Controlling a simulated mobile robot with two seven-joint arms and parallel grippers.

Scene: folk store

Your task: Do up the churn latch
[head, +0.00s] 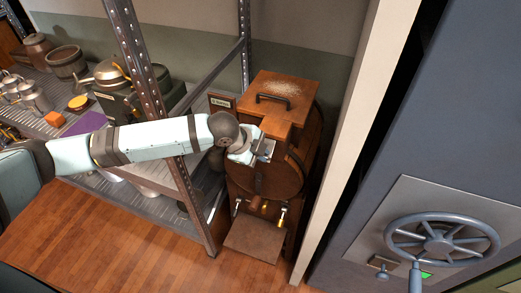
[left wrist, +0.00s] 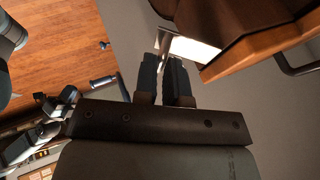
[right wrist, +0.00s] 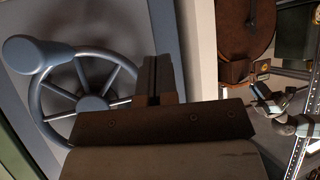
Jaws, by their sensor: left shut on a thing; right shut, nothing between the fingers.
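The wooden churn (head: 264,182) stands between a metal shelf and a pale post in the head view. Its square lid (head: 290,104) carries a dark handle (head: 272,97) and lies flat on top. My left gripper (head: 264,150) is at the front edge of the lid. In the left wrist view its fingers (left wrist: 166,72) are shut on a thin metal piece, seemingly the churn latch (left wrist: 164,42), beside the lid's wooden edge (left wrist: 255,47). The fingers hide much of the latch. My right gripper (right wrist: 158,75) is shut and empty, away from the churn.
A blue-grey door with a spoked wheel (head: 440,240) stands at the right. The shelf (head: 140,170) at the left holds pots and tins, and its upright (head: 150,90) is close to my left arm. Wooden floor (head: 120,240) lies clear in front.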

